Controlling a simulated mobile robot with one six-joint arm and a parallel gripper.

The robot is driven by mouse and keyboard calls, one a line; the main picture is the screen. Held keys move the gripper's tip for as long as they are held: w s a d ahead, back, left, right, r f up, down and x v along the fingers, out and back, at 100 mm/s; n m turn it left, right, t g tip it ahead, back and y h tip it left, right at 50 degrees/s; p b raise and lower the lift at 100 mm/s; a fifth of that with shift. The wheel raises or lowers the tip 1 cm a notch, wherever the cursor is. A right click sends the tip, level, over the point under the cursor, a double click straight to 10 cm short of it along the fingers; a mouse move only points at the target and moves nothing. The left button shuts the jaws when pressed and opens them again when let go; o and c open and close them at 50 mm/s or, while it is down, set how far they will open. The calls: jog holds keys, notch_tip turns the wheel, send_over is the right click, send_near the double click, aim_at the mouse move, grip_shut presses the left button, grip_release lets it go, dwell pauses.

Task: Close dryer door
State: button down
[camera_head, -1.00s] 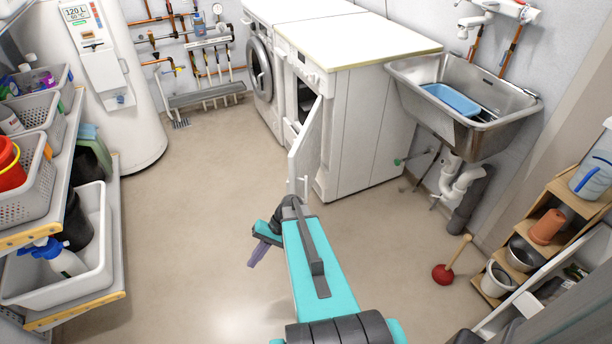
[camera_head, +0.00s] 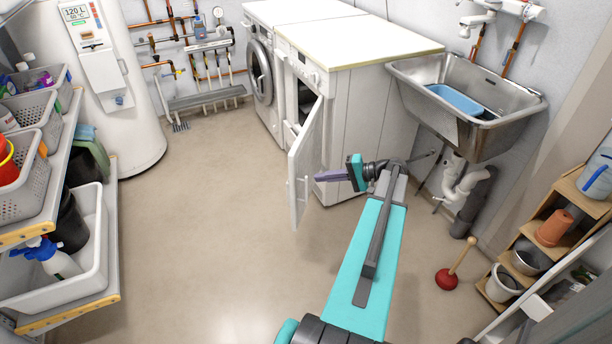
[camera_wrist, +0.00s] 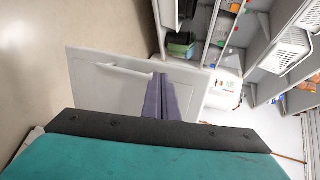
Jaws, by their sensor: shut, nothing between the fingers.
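The dryer is the white front-loading machine (camera_head: 345,110) under the cream worktop, with a dark opening in its front. Its white door (camera_head: 300,165) stands open, swung well out into the room. The door also shows in the wrist view (camera_wrist: 95,90), with a pale bar handle (camera_wrist: 125,70) on the face towards me. My gripper (camera_head: 318,176) is just right of the door's free part, pointing left at it. In the wrist view its purple fingers (camera_wrist: 160,85) are together, empty, and overlap the door. I cannot tell whether they touch it.
A washing machine (camera_head: 262,75) stands left of the dryer. A steel sink (camera_head: 460,100) hangs to the right, above a red plunger (camera_head: 447,279). Shelves with baskets (camera_head: 40,130) line the left side. The floor left of the door is clear.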

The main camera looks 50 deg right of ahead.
aim_at(296, 173)
jog(key=s+d+r, duration=0.1)
jog(key=d+r+t, duration=0.1)
jog(key=shift+s+d, duration=0.35)
jog(key=shift+d, duration=0.05)
jog(key=shift+w+f, duration=0.1)
jog(key=shift+x, duration=4.95)
jog(key=shift+f, duration=0.1)
jog(key=shift+h, duration=0.4)
